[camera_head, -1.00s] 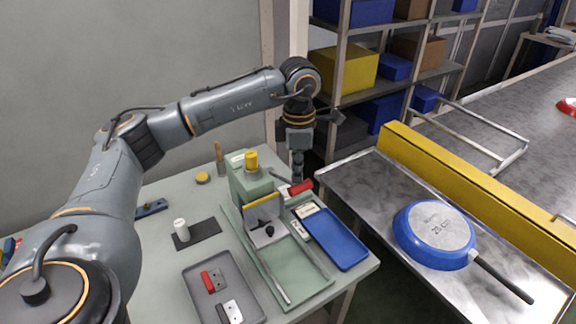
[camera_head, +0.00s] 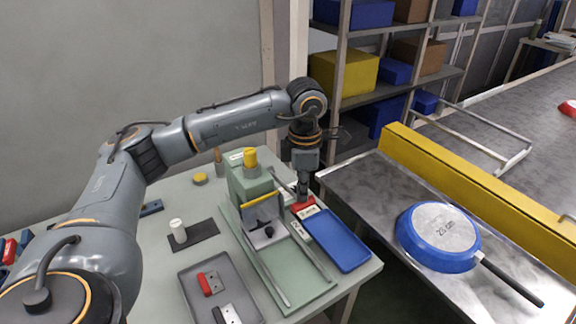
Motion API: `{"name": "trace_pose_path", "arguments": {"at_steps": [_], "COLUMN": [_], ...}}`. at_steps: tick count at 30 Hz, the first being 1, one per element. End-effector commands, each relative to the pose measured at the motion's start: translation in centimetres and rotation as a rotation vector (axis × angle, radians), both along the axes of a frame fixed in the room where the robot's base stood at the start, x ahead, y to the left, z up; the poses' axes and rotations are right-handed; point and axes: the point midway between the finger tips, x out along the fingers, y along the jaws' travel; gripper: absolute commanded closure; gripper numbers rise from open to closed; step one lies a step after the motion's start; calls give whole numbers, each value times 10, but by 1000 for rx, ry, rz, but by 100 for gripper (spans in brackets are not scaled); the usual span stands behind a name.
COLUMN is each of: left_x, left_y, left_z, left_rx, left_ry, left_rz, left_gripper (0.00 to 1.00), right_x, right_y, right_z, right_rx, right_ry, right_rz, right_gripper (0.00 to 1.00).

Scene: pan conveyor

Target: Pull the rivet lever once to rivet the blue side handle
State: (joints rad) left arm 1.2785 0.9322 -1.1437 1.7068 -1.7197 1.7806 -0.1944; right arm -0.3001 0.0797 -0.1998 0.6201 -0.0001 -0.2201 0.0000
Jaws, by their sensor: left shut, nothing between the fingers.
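The green rivet press (camera_head: 248,183) with a yellow knob on top stands on the light green table. Its lever's red grip (camera_head: 302,207) is low at the press's right side, just above the table. My left gripper (camera_head: 303,196) points down over the red grip with its fingers shut and empty. Its tips appear to touch the grip from above, though contact is hard to tell. A blue pan (camera_head: 410,238) lies upside down on the metal surface at right, its long black handle toward the lower right. I cannot make out a blue side handle. My right gripper is out of view.
A blue tray (camera_head: 357,258) lies right of the press. A grey tray (camera_head: 189,290) holds a red handle piece (camera_head: 209,283) and a dark and white one. A white cylinder (camera_head: 178,228) stands on a dark mat. A yellow rail (camera_head: 430,162) edges the conveyor; shelves stand behind.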

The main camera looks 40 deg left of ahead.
Motion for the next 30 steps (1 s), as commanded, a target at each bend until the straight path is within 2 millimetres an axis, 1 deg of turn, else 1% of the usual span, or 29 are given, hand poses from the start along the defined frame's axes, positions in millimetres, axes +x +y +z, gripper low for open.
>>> {"name": "trace_pose_path", "arguments": {"at_steps": [13, 26, 30], "left_x": [-1, -2, -2], "left_y": [-1, -5, -5], "left_z": [-5, -30, -25], "left_rx": [-1, -1, -1], "left_ry": [1, 1, 0], "left_rz": [-1, -1, -1], "left_gripper": [100, 100, 100], "right_x": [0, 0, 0], "right_y": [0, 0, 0], "right_z": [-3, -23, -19], "right_rx": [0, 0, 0], "right_ry": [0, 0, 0], "right_rz": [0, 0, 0], "right_gripper": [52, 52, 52]}}
